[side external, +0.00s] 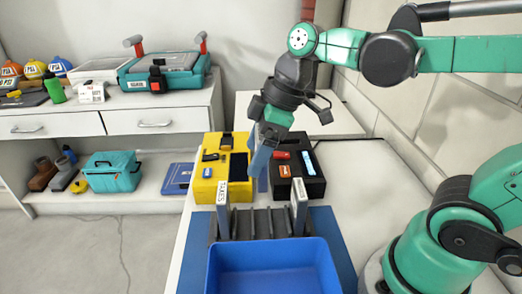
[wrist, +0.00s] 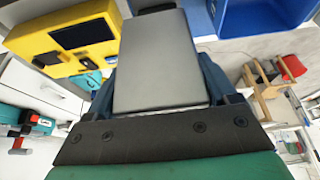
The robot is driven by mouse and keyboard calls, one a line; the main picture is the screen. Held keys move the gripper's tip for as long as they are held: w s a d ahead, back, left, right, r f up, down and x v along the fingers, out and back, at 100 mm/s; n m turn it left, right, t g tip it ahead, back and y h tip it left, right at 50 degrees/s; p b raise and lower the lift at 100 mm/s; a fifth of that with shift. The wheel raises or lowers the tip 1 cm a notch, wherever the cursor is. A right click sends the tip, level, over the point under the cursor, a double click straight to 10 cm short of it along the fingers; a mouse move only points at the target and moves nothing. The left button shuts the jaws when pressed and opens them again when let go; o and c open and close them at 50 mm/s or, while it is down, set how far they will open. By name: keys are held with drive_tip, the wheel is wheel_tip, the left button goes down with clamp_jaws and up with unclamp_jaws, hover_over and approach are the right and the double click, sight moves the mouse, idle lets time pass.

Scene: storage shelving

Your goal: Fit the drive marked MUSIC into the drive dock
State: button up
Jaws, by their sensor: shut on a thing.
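My gripper (side external: 264,150) hangs above the work table, over the gap between the yellow and black boxes. In the wrist view its blue fingers are shut on a flat grey drive (wrist: 152,62). No label shows on the face I see, so I cannot read MUSIC on it. A slotted dark rack (side external: 262,222) stands below and nearer the camera. A drive marked TAKES (side external: 222,205) stands upright at its left end, and another light grey drive (side external: 299,205) at its right end. I cannot tell for sure which unit is the drive dock.
A yellow box (side external: 207,190) with a dark screen stands left of the gripper, and a black box (side external: 313,186) with a lit blue strip stands right. A blue bin (side external: 272,252) is in front of the rack. The table's right side (side external: 365,190) is clear.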

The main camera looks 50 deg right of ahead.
wheel_tip(320, 180, up, 8)
drive_tip(key=shift+f, duration=0.25)
drive_tip(key=shift+w+d+r, duration=0.15)
drive_tip(key=shift+r, duration=0.2)
drive_tip(key=w+d+r+m+h, duration=0.1)
drive_tip(key=w+d+m+h, duration=0.3)
drive_tip(key=d+m, duration=0.65)
drive_tip(key=w+d+m+h, duration=0.2)
drive_tip(key=w+d+m, duration=0.45)
drive_tip(key=d, duration=0.65)
drive_tip(key=shift+m, duration=0.5)
drive_tip(key=f, duration=1.9)
drive_tip(key=shift+s+f, duration=0.2)
drive_tip(key=shift+f, duration=0.05)
drive_tip(key=shift+f, duration=0.1)
